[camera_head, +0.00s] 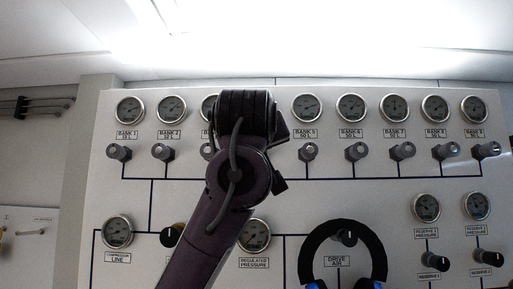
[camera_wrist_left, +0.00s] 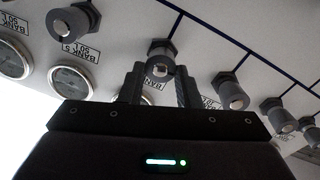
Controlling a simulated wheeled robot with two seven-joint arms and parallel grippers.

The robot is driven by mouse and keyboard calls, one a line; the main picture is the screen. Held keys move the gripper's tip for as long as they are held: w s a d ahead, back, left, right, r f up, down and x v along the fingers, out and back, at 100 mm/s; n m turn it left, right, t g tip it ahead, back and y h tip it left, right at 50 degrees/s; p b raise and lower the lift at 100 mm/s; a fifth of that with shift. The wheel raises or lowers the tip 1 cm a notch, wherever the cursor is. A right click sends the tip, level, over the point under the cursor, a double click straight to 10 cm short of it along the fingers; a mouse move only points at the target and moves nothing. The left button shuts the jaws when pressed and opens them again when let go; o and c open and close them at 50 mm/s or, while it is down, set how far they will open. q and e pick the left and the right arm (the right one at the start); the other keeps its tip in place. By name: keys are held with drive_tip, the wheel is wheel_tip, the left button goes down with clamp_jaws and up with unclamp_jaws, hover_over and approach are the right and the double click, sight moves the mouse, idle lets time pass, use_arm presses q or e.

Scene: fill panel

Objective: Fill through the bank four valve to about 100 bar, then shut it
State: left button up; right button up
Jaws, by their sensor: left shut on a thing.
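My left arm rises in front of the panel in the head view and hides the bank four valve and its gauge there. In the left wrist view my left gripper (camera_wrist_left: 158,80) is shut on the grey bank four valve knob (camera_wrist_left: 160,62), one finger on each side. That view is turned over, so the bank five knob (camera_wrist_left: 70,22) is to its left. The bank four gauge is mostly hidden behind the gripper. The line gauge (camera_head: 117,231) is at the lower left of the head view; its needle is too small to read. My right gripper is not in view.
Other bank knobs stand close on both sides, including bank five (camera_head: 308,151) and bank two (camera_head: 162,152). The regulated pressure gauge (camera_head: 255,235) is beside my arm.

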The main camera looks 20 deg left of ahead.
use_arm(q)
drive_tip(key=o, duration=0.6)
drive_tip(key=shift+w+f, duration=0.1)
drive_tip(key=shift+w, duration=0.05)
drive_tip(key=shift+o, duration=1.4)
drive_tip(key=shift+w, duration=0.25)
drive_tip(key=shift+o, duration=0.4)
drive_tip(key=shift+w+a+f, duration=0.1)
drive_tip(key=shift+w+f, duration=0.1)
drive_tip(key=shift+w, duration=0.2)
drive_tip(key=b+v, duration=0.4)
drive_tip(key=v, duration=0.4)
drive_tip(key=shift+b, duration=0.35)
drive_tip(key=shift+w, duration=0.15)
